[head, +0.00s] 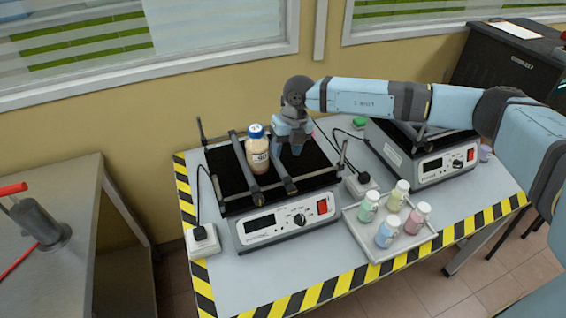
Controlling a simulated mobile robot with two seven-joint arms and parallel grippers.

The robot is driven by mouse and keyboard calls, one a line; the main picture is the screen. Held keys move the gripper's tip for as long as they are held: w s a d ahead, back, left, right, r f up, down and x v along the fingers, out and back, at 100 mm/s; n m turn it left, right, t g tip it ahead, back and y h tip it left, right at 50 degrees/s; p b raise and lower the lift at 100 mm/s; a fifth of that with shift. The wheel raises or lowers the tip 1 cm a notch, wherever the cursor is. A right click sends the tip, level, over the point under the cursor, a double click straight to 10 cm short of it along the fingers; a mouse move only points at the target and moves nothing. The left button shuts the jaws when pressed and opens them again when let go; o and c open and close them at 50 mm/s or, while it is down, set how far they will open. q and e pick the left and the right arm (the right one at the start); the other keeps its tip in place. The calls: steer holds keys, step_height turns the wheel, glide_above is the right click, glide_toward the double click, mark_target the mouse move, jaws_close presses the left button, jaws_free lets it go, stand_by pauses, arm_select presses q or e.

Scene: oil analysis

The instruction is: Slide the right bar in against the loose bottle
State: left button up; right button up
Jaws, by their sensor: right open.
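The loose bottle (258,158) has a blue cap, a white label and tan contents. It stands upright on the black top of the near shaker (238,197), between two dark bars. The left bar (243,168) runs close along its left side. The right bar (283,175) runs along its right side, and I cannot tell whether it touches the bottle. My right gripper (291,150) is open and points down at the right bar, just right of the bottle; it hides the bar's far part. My left gripper is not in view.
A white tray (349,218) with several capped bottles stands right of the near shaker. A second shaker (433,170) stands behind it to the right, partly under my right arm. White plug boxes (203,241) and cables flank the near shaker. Striped tape (330,288) edges the table.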

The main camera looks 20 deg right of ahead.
step_height(320, 180, up, 7)
steer(key=d, duration=0.1)
steer(key=shift+d+b, duration=0.2)
steer(key=shift+b, duration=0.1)
